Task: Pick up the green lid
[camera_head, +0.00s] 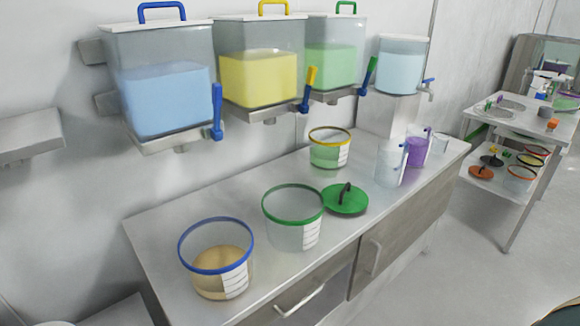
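The green lid (345,199) lies flat on the steel counter. It is a round green disc with a dark arched handle on top. It sits just right of the green-rimmed bucket (293,219), close to its rim in the picture, and I cannot tell whether they touch. No gripper shows in the head view, so I cannot see the state of either one.
A blue-rimmed bucket (217,258) with tan contents stands front left. A yellow-rimmed bucket (329,147) stands behind the lid. Clear jugs (390,163) stand to its right. Wall tanks (258,77) with levers hang above. The counter (335,232) is bare in front of the lid.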

